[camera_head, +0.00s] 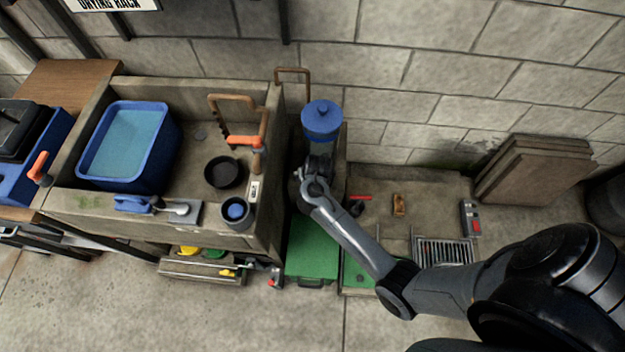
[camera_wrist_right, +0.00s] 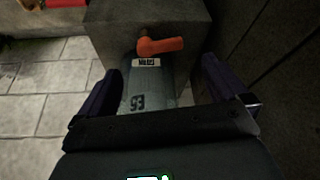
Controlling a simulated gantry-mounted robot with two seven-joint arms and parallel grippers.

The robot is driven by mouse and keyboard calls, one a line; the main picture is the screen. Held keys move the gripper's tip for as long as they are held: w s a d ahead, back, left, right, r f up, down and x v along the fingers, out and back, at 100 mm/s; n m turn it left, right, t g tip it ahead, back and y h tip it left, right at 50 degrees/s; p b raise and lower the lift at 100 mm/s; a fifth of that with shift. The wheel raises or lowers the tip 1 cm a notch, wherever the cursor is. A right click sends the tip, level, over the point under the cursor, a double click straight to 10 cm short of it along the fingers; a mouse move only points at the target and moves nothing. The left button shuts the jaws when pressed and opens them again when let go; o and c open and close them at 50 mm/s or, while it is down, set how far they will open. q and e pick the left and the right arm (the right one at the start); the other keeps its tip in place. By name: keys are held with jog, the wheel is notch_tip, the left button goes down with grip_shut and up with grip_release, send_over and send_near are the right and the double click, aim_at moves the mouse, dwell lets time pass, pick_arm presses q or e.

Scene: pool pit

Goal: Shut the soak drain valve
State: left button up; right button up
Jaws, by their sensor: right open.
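In the right wrist view an orange lever handle (camera_wrist_right: 160,46) sticks out sideways on a grey block, above a small white label too small to read. A grey pipe-like part with dark marks lies below it. My right gripper (camera_wrist_right: 160,68) is open, with one finger on each side of this part and the lever just beyond the fingertips, apart from it. In the head view the right gripper (camera_head: 318,167) is by the right end of the concrete sink, and its fingers are hard to make out. That lever is not clear there. My left gripper is not in view.
The concrete sink (camera_head: 100,208) holds a blue basin (camera_head: 128,178), a black bowl (camera_head: 223,172) and a brown pipe with an orange handle (camera_head: 243,140). A blue lidded container (camera_head: 322,122) stands behind my right gripper. Green panels (camera_head: 312,252) and a floor grate (camera_head: 443,251) lie nearby.

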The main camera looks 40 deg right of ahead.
jog(key=b+x, duration=0.2)
jog(key=x, duration=0.3)
jog(key=shift+f+b, duration=0.15)
jog(key=shift+b, duration=0.15)
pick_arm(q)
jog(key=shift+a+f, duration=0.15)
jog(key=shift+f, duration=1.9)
pick_arm(e)
jog(key=shift+w+d+f, duration=0.15)
jog(key=shift+w+f, duration=0.1)
jog(key=shift+f, duration=0.2)
jog(key=c, duration=1)
jog(key=shift+w+r+m+p, duration=0.1)
jog(key=shift+r+m+p, duration=0.25)
jog(key=shift+m+p, duration=0.6)
jog(key=shift+c, duration=0.2)
jog(key=shift+w+f+m+g+h+p, duration=0.2)
jog(key=shift+m+g+h+p, duration=0.15)
jog(key=shift+p, duration=0.35)
jog(key=shift+f, duration=0.1)
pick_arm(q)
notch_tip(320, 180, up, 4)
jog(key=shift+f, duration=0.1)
pick_arm(e)
jog(key=shift+d, duration=0.1)
